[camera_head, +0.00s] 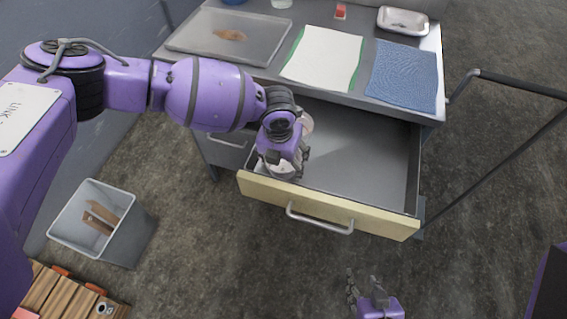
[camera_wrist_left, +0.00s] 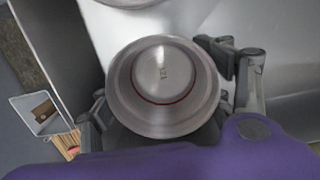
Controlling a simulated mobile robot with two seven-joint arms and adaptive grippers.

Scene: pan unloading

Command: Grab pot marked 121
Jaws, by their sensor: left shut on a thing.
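A round metal pot (camera_wrist_left: 162,75) marked 121 sits between the fingers of my left gripper in the left wrist view. My left gripper (camera_head: 283,165) is shut on this pot inside the front left of the open drawer (camera_head: 345,150). In the head view the gripper hides most of the pot. My right gripper (camera_head: 366,285) is empty, its fingers apart, low in the head view in front of the drawer.
Another round vessel (camera_head: 306,122) is partly hidden behind my left gripper. The counter above holds a tray (camera_head: 190,40), a white cloth (camera_head: 322,60), a blue cloth (camera_head: 403,75) and a metal dish (camera_head: 403,20). A grey bin (camera_head: 130,240) stands left. The drawer's right side is clear.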

